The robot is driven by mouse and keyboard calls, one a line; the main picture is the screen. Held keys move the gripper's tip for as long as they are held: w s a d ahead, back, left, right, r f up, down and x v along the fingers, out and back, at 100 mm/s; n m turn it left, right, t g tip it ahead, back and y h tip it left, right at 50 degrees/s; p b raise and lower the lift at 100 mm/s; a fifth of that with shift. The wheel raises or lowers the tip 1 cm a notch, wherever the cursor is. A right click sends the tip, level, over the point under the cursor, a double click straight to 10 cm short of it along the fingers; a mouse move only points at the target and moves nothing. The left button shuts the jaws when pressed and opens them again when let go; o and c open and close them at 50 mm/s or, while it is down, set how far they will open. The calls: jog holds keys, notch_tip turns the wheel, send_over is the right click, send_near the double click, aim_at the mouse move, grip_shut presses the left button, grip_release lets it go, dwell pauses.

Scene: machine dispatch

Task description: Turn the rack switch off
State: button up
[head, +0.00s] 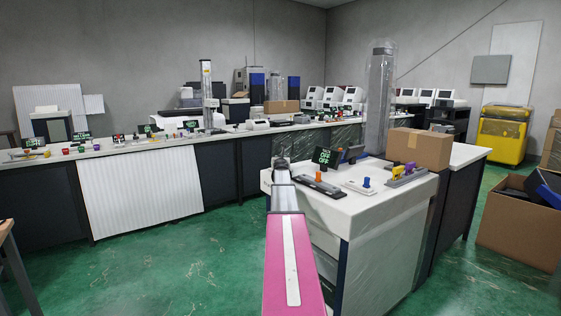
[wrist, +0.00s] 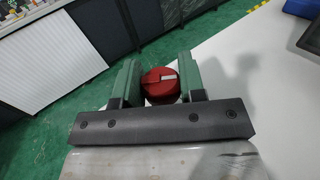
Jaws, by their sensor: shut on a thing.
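A round red rotary switch (wrist: 158,90) with a white pointer mark sits between the two green fingers of my gripper (wrist: 160,68) in the wrist view. The fingers are shut on its sides. The white mark points to the right, slightly raised. The base of the switch is hidden by the gripper. In the head view my gripper (head: 281,163) is at the left end of the white cabinet top (head: 328,206), and my arm hides the red switch there. A black sign (head: 322,156) with green lettering, its lower line reading OFF, stands just right of my gripper.
An orange knob (head: 319,176), a blue knob (head: 366,182) and yellow levers (head: 397,173) are on the same top, to the right. A cardboard box (head: 418,149) stands behind them. A long bench with more switches runs along the back left. Green floor is open at left.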

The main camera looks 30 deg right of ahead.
jog(key=shift+n+t+y, duration=0.5)
jog(key=shift+n+y, duration=0.45)
jog(key=shift+y, duration=0.45)
jog(key=shift+n+t+y, duration=0.5)
jog(key=shift+n+y, duration=0.45)
jog(key=shift+y, duration=0.45)
jog(key=o, duration=0.9)
jog(key=shift+s, duration=0.1)
jog(key=s, duration=0.3)
jog(key=s+a, duration=0.1)
jog(key=s, duration=0.3)
jog(key=s+a, duration=0.1)
jog(key=s, duration=0.2)
jog(key=shift+s, duration=0.2)
